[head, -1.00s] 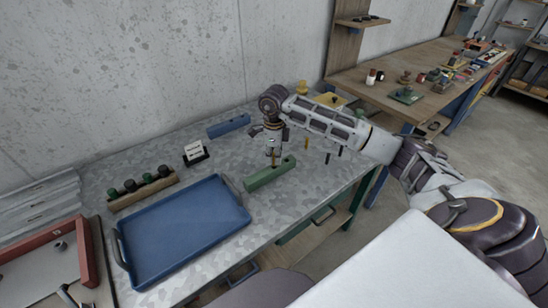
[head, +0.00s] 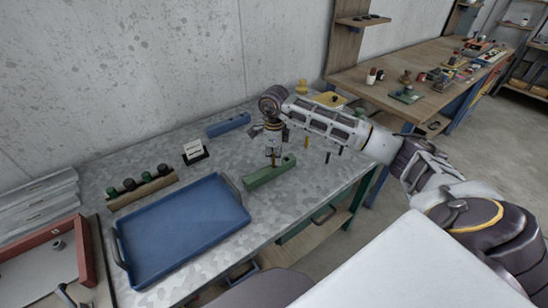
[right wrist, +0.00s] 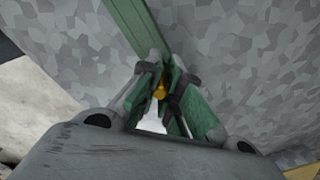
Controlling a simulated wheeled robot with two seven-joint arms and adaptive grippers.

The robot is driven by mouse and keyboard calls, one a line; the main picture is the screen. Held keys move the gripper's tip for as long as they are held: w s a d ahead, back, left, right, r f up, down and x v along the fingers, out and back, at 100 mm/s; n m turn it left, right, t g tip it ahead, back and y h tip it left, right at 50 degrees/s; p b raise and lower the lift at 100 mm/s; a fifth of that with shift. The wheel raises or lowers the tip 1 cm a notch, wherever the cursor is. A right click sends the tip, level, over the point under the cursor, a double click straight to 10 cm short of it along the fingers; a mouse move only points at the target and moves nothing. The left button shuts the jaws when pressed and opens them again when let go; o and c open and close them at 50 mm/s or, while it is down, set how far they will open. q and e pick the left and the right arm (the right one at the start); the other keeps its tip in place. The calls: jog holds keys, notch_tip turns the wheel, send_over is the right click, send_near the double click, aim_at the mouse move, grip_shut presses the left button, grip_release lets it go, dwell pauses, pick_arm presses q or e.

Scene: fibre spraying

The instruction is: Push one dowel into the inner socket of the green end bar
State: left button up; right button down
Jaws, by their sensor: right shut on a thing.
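The green end bar (head: 262,178) lies on the grey metal tabletop, just right of the blue tray; it also shows in the right wrist view (right wrist: 140,30). My right gripper (head: 272,157) is above the bar, pointing down, shut on a dowel. The dowel shows as a small yellow-brown end between the fingertips in the right wrist view (right wrist: 160,92). Its lower end is at the bar's top; I cannot tell how deep it sits in a socket. A dark socket shows near the bar's right end. My left gripper is not in view.
A blue tray (head: 185,228) lies left of the bar. A blue bar (head: 228,124) lies at the back, near a small sign (head: 195,151). A wooden rack (head: 141,188) holds several dark and green pieces. Several short upright pegs (head: 327,157) stand right of the bar.

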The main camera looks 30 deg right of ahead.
jog(key=shift+f+b, duration=0.75)
jog(key=shift+f, duration=0.25)
dwell(0.3)
jog(key=c, duration=1.5)
grip_release()
jog(key=shift+f, duration=0.1)
jog(key=shift+s, duration=0.1)
jog(key=shift+r, duration=6.15)
